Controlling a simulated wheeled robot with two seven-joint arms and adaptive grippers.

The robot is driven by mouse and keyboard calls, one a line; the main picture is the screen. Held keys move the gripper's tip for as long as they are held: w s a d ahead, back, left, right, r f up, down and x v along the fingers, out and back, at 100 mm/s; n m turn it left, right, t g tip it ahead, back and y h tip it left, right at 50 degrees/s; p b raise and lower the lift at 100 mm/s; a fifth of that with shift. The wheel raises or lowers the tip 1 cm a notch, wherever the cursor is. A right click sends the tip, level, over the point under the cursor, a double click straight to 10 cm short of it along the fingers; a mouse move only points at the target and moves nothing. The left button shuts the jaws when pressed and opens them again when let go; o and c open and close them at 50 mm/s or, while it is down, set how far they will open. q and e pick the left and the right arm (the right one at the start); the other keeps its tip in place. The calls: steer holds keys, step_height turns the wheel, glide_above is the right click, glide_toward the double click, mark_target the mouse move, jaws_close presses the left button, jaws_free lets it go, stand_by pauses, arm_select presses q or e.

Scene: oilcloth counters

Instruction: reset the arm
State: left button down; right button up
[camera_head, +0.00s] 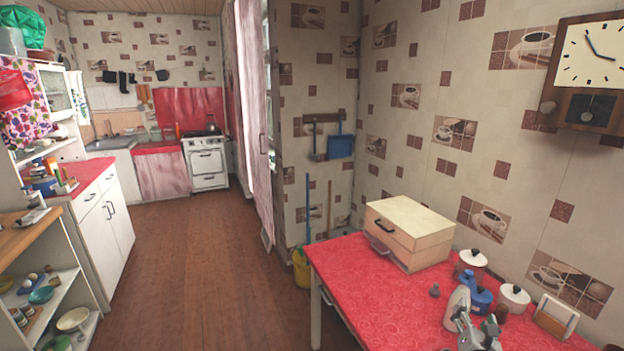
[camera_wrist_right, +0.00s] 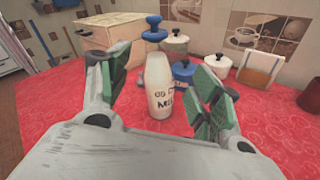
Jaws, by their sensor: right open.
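My right gripper (camera_head: 480,328) shows at the bottom right of the head view, over the red table. In the right wrist view its two green-padded fingers (camera_wrist_right: 158,78) stand wide apart, with nothing held between them. The same bottle (camera_head: 457,302) is partly hidden by the gripper in the head view. My left gripper is in neither view.
The red table (camera_head: 375,296) holds a cream box (camera_head: 411,228), white lidded pots (camera_head: 515,297), a blue pot (camera_head: 481,298) and a wooden holder (camera_head: 555,318). The table's left front is clear. White cabinets and shelves line the left; open floor (camera_head: 190,260) lies between.

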steer(key=s+a+f+m+g+y, duration=0.4)
steer(key=s+a+f+m+g, duration=0.15)
steer(key=s+a+m, duration=0.6)
steer(key=s+a+f+m+g+y, duration=0.4)
steer(key=s+a+f+m+g, duration=0.15)
steer(key=s+a+m, duration=0.65)
step_height(320, 180, down, 32)
steer(key=s+d+m+g, duration=0.1)
steer(key=s+d+g, duration=0.1)
steer(key=s, duration=0.1)
steer(key=s+d+f, duration=0.2)
steer(key=s+f, duration=0.8)
steer(key=s+d+f, duration=0.3)
steer(key=s+f, duration=0.6)
steer(key=s, duration=0.2)
steer(key=shift+s+f+g+h, duration=0.25)
steer(key=shift+f+g+h, duration=0.15)
steer(key=shift+d, duration=0.1)
